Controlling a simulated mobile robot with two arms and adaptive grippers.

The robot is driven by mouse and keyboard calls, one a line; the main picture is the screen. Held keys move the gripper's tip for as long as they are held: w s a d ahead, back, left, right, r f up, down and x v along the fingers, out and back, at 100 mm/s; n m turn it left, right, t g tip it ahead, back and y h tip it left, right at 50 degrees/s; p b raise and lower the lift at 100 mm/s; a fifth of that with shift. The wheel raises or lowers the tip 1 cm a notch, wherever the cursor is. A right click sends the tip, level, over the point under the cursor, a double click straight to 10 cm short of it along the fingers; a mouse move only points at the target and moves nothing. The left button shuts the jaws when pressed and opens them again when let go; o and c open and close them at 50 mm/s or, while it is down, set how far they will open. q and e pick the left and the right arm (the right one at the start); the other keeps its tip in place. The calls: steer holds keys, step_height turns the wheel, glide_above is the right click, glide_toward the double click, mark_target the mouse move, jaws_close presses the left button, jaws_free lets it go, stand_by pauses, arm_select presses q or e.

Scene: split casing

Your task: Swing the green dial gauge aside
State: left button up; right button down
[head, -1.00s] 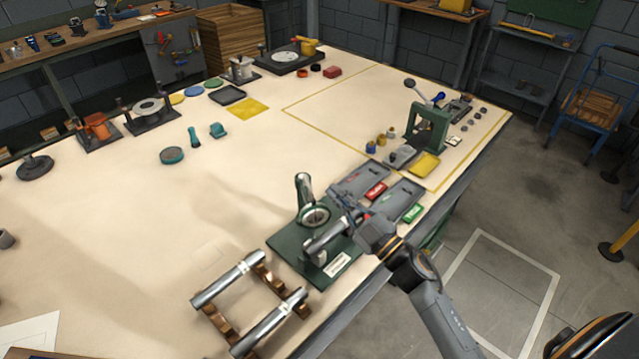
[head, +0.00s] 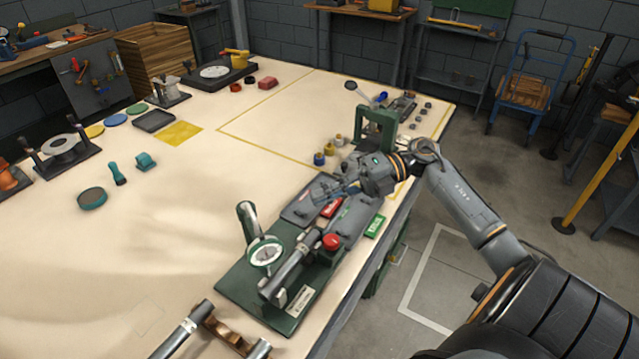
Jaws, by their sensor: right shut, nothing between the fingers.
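The green dial gauge (head: 265,252) has a round white face. It stands on the green base plate (head: 238,284) beside its upright green-and-silver arm (head: 248,220). A silver cylinder (head: 284,274) lies along the fixture, just right of the dial, with a red knob (head: 332,241) near its far end. My right gripper (head: 342,190) is shut and empty, beyond the fixture and above the grey trays, apart from the gauge. Its fingertips are small and partly blend with the trays. My left gripper is out of view.
A green press (head: 376,124) stands farther back. A rack with silver bars (head: 182,334) is at the front.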

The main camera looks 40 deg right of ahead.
steer(key=p, duration=0.3)
glide_toward(255, 232)
steer(key=w+a+r, duration=0.2)
steer(key=a, duration=0.3)
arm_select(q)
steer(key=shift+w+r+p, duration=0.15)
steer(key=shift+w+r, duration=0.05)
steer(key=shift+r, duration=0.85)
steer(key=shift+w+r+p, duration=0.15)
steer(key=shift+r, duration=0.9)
arm_select(e)
steer(key=shift+w+a+f, duration=0.2)
steer(key=shift+a+f, duration=0.1)
steer(key=shift+f, duration=0.15)
steer(key=shift+w, duration=0.1)
